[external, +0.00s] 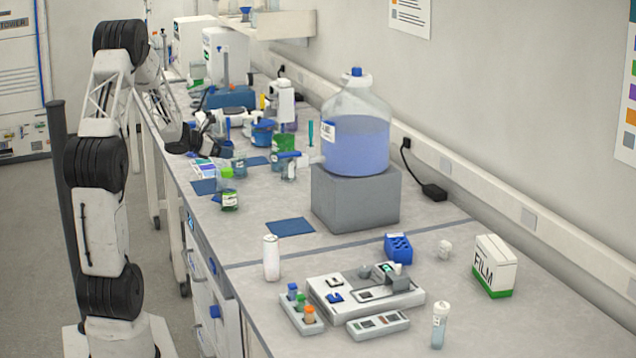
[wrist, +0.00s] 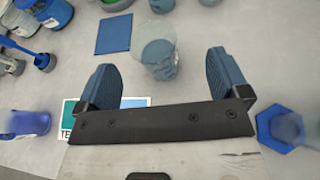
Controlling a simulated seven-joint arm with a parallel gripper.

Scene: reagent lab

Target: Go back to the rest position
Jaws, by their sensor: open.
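My gripper (external: 202,135) is raised over the near-left edge of the bench in the external view, with my arm bent up and over from the left. In the wrist view my gripper (wrist: 163,72) has its two blue-grey fingers wide apart, with nothing held between them. A clear beaker (wrist: 158,62) stands on the bench below, seen in the gap between the fingers. A printed card (wrist: 72,112) lies partly hidden behind the black gripper bar.
A large bottle of blue liquid (external: 355,145) stands on a grey block (external: 355,198). In the wrist view, a blue hexagonal base (wrist: 278,130) is right of the gripper. The aisle floor is clear.

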